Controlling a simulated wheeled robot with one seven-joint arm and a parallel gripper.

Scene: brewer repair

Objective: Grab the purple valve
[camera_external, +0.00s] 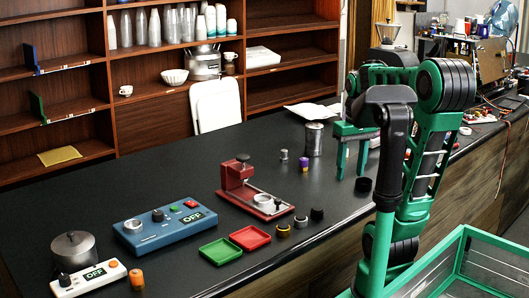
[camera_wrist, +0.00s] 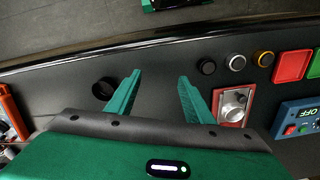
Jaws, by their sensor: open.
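The purple valve (camera_external: 304,164) is a small purple piece standing on the black counter in the external view, between a small grey piece (camera_external: 284,155) and a metal can (camera_external: 314,139). My gripper (camera_external: 351,174) is above the counter to the right of the valve, apart from it. Its two green fingers are spread, with nothing between them. In the wrist view, the open fingers (camera_wrist: 159,76) point over bare dark counter. I cannot make out the purple valve in that view.
A black cup-like piece (camera_external: 363,184) is near my gripper. A red press (camera_external: 238,172), several knobs (camera_external: 300,221), green tray (camera_external: 221,251), red tray (camera_external: 250,238) and blue control box (camera_external: 165,228) lie leftward. A green-framed bin (camera_external: 470,262) is at front right.

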